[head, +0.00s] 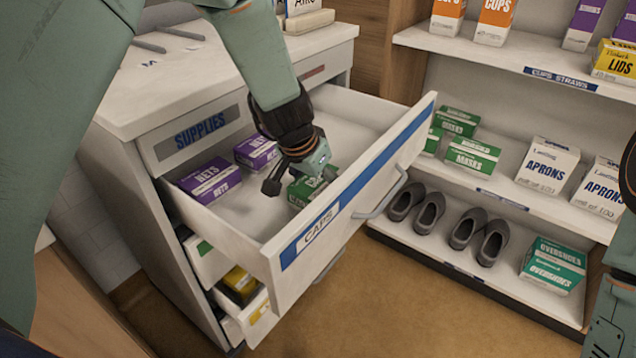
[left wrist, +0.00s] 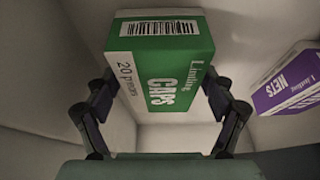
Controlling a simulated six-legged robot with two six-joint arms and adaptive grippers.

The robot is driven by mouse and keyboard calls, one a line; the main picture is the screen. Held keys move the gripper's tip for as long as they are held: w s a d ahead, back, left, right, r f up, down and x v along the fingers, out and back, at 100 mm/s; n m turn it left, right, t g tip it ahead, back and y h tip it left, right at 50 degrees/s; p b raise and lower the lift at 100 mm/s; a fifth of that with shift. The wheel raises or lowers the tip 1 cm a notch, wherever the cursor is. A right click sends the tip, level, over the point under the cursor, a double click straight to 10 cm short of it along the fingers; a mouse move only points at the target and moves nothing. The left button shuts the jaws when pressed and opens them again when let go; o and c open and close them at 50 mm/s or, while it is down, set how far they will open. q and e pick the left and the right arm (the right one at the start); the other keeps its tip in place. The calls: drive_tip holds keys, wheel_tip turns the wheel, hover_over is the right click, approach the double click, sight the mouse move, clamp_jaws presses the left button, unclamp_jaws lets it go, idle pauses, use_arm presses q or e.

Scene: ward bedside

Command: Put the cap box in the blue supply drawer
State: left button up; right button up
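The blue supply drawer (head: 378,170) is pulled out of the white cabinet; its front has a blue strip and a CAPS label. The green cap box (head: 302,190) is inside it, partly hidden by my left gripper (head: 298,182). In the left wrist view, the cap box (left wrist: 165,85) shows its CAPS side and barcode end between the two spread fingers of my left gripper (left wrist: 162,95). Gaps show beside the box's lower part; contact at the upper part is unclear. My left gripper looks open. My right gripper is out of view; only parts of my right arm show.
Two purple nets boxes (head: 209,181) lie at the drawer's left; one shows in the left wrist view (left wrist: 288,80). Lower drawers (head: 240,285) are slightly open. A shelf unit (head: 500,188) at right holds masks, aprons, shoes and overshoes. Bare drawer floor lies around the cap box.

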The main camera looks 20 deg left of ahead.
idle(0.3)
use_arm(q)
drive_tip(key=shift+r, duration=0.15)
drive_tip(key=p+v, duration=0.4)
drive_tip(key=v, duration=0.8)
drive_tip(key=shift+p, duration=0.35)
drive_tip(key=shift+c, duration=0.3)
